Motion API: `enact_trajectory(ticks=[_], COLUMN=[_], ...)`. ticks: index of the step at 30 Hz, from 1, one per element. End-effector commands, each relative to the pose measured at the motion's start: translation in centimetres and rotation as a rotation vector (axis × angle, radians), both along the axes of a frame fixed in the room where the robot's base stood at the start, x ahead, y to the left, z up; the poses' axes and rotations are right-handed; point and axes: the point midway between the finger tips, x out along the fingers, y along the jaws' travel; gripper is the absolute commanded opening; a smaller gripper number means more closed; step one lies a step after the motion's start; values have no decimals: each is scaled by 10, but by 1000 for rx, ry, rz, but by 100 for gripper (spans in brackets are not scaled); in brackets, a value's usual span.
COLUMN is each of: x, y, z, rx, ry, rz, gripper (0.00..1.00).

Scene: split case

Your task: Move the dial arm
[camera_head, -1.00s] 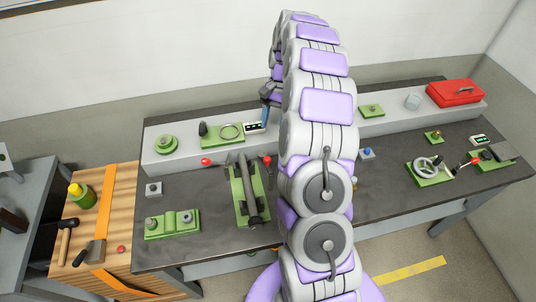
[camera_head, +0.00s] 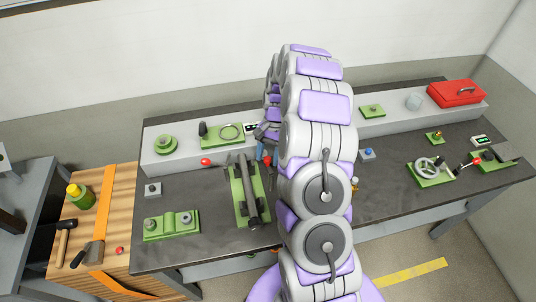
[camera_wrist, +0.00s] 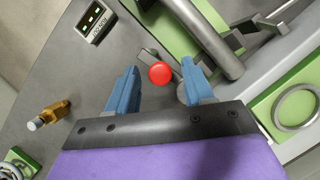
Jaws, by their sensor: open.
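A red ball knob (camera_wrist: 160,73) on a short grey lever (camera_wrist: 152,50) shows between my fingertips in the wrist view. It sits beside a green fixture (camera_wrist: 178,32) with a thick dark cylinder. I cannot tell for sure whether this lever is the dial arm. My gripper (camera_wrist: 159,68) is open, with one blue finger on each side of the knob; contact cannot be told. In the head view my gripper (camera_head: 263,150) is low at the right of the green fixture (camera_head: 240,205), near the red knob (camera_head: 267,160), and partly hidden by my arm.
A second red knob (camera_head: 206,161) stands left of the fixture. A display (camera_wrist: 95,20), a brass part (camera_wrist: 48,115) and a ring on a green plate (camera_wrist: 297,107) lie around my gripper. The raised grey ledge (camera_head: 185,157) runs along the bench's back. My arm hides the bench's middle.

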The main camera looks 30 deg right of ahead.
Motion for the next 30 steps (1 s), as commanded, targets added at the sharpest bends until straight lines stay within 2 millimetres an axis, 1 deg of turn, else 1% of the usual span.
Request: enact_trajectory(ticks=[3, 19, 30], x=[0, 0, 0], y=[0, 0, 0], z=[0, 0, 0], rx=[0, -1, -1], ry=[0, -1, -1], rz=[0, 0, 1], gripper=[51, 0, 0])
